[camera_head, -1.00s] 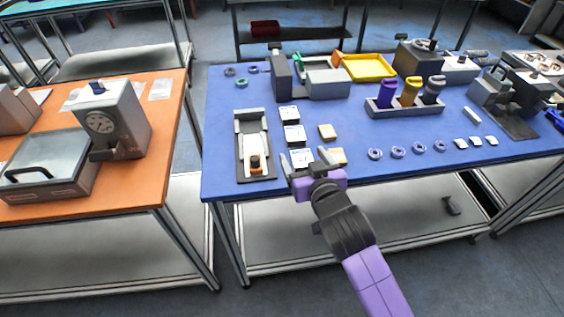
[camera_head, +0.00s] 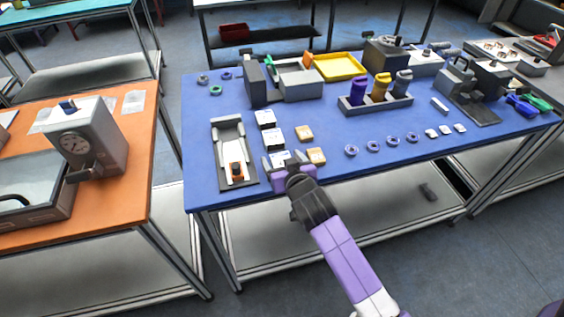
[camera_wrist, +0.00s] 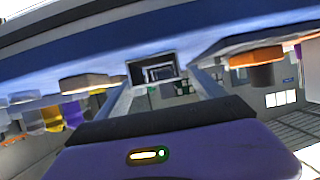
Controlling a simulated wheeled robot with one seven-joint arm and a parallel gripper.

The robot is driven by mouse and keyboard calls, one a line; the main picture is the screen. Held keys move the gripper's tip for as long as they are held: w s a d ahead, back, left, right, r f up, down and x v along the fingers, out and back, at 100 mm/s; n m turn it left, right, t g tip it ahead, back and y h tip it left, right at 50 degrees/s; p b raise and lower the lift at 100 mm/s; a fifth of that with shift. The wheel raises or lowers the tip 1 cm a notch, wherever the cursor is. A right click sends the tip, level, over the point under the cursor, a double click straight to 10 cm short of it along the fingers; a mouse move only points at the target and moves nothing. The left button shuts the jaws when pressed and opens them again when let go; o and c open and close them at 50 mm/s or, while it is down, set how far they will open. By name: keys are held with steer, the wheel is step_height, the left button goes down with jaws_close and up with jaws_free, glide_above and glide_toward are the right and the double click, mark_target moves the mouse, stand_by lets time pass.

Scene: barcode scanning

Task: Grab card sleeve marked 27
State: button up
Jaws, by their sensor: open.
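Three small white-faced, dark-edged card sleeves stand in a column on the blue table: the far one (camera_head: 266,118), the middle one (camera_head: 270,137) and the near one (camera_head: 279,157). Their printed numbers are too small to read now. My gripper (camera_head: 284,165) is open at the near sleeve, low over the table, and hides part of it. In the wrist view my gripper (camera_wrist: 162,82) shows two spread fingers, with a dark-framed box shape (camera_wrist: 156,68) between their tips. I cannot tell whether the fingers touch the sleeve.
Two tan blocks (camera_head: 304,133) sit close to the right of the sleeves. A grey fixture (camera_head: 234,150) stands close to the left. Several rings (camera_head: 373,145) lie farther right, and a grey box (camera_head: 300,80) and yellow tray (camera_head: 340,66) stand behind. The blue table (camera_head: 335,120) has free room in the middle.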

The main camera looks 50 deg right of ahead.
steer(key=shift+w+d, duration=0.1)
steer(key=c, duration=1.4)
steer(key=shift+r, duration=0.1)
